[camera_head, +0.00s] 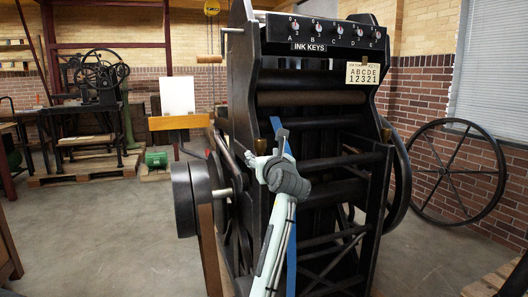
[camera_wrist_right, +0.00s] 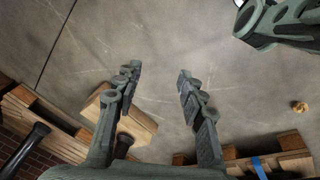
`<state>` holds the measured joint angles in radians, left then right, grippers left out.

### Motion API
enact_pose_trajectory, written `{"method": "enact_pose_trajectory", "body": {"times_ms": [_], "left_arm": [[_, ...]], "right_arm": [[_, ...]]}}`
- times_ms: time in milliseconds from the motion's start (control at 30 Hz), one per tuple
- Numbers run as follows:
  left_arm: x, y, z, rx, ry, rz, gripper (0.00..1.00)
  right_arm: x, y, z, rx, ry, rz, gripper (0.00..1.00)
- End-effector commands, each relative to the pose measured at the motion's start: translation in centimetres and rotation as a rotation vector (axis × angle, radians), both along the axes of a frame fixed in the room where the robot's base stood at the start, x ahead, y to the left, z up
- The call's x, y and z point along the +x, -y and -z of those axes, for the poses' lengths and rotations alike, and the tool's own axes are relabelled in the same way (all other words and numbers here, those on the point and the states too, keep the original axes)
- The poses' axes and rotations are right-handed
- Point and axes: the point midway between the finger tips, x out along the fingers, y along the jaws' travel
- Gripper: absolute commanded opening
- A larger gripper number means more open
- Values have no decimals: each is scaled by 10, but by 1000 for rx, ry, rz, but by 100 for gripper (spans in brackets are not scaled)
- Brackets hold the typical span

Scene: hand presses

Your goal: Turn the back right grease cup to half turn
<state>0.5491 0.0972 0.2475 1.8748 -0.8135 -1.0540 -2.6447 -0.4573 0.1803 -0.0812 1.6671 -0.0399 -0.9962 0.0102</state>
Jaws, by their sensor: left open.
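The large black press (camera_head: 318,165) fills the middle of the head view.
An ink keys panel (camera_head: 325,32) with several dials tops the press. A number plate (camera_head: 363,73) hangs below it. A big spoked wheel (camera_head: 459,172) leans at the right wall. A wooden pallet (camera_wrist_right: 290,141) shows near my right gripper. Bare floor lies left of the press.

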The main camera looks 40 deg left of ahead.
Motion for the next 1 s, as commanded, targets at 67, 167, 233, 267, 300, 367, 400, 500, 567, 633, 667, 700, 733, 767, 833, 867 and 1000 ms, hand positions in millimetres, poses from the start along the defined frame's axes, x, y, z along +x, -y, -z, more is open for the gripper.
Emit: {"method": "enact_pose_trajectory", "body": {"times_ms": [67,167,233,267,300,367,400,500,567,633,667,700,733,767,833,867,1000], "left_arm": [[20,-10,23,-35,-23,-99,55],[38,-16,32,-54,-42,-233,55],[47,-16,30,-48,-47,-311,55],[51,-14,28,-43,-48,-343,55],[55,-11,25,-32,-47,-381,55],[61,-6,17,-10,-43,-433,55],[63,-2,11,5,-38,-463,55],[67,6,-2,37,-26,-511,55],[68,8,-7,50,-21,-525,55],[69,5,-10,56,-19,-533,55],[69,2,-11,58,-19,-535,55],[69,-3,-11,58,-19,-536,55],[69,-8,-11,57,-20,-536,55],[69,-13,-11,58,-19,-536,55],[71,-24,-11,57,-20,-535,55],[71,-30,-11,57,-20,-535,55],[73,-50,-11,57,-20,-533,55]], "right_arm": [[14,-1,-21,-7,29,5,40],[21,-2,-62,-17,51,14,40],[21,-2,-89,-24,66,21,40],[21,-2,-101,-27,73,24,40],[19,-2,-116,-31,82,27,40],[15,-3,-137,-35,93,32,40],[12,-3,-149,-37,98,35,40],[5,-3,-171,-43,107,41,40],[3,-3,-179,-44,109,43,40],[2,-3,-183,-44,111,44,40],[2,-3,-184,-44,111,45,40],[2,-3,-184,-44,110,46,40],[2,-3,-184,-44,110,46,40],[2,-3,-184,-45,109,46,40],[2,-3,-183,-45,109,46,40],[2,-3,-183,-45,109,46,40],[2,-3,-182,-45,109,46,40]]}}
